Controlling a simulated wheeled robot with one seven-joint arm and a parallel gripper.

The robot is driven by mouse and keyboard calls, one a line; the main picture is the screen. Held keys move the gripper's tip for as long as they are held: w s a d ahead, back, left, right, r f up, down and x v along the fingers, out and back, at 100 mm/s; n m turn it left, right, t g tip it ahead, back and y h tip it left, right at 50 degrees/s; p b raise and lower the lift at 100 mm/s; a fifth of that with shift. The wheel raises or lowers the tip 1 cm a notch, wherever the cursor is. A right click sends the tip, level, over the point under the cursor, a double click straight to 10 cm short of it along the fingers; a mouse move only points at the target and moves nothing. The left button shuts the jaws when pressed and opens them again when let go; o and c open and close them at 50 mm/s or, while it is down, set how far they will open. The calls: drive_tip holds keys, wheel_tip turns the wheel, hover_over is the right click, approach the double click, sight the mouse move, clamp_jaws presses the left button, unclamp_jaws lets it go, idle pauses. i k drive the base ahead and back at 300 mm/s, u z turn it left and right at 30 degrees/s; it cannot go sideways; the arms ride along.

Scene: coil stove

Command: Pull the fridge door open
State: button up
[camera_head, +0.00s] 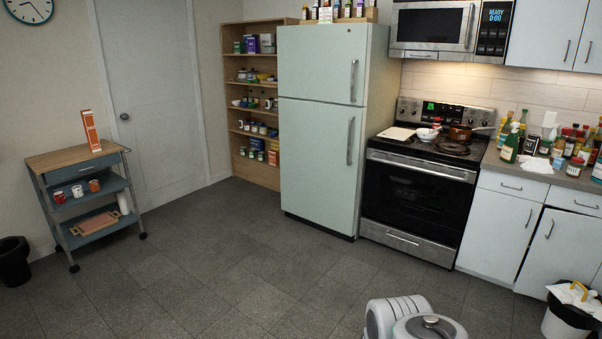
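The fridge (312,195) is pale mint green and stands in the middle of the head view, between a wooden shelf and the stove. It has a smaller upper door (315,66) and a taller lower door (310,160). Both doors look shut. The upper door has a vertical handle (354,81) near its right edge. The lower door has a vertical handle (350,141), also near its right edge. Only a pale part of my own body shows at the bottom of the view. My gripper is not seen.
The grey tile floor (245,265) in front of the fridge is clear. The stove (417,205) adjoins the fridge's right side. A wooden shelf (252,171) stands to its left. A wheeled cart (73,160) stands far left, and bins (13,262) (566,318) stand at both sides.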

sight(322, 143)
drive_tip(key=z, duration=0.2)
drive_tip(key=i, duration=3)
drive_tip(key=u, duration=0.4)
drive_tip(key=i, duration=1.45)
drive_tip(key=u, duration=0.15)
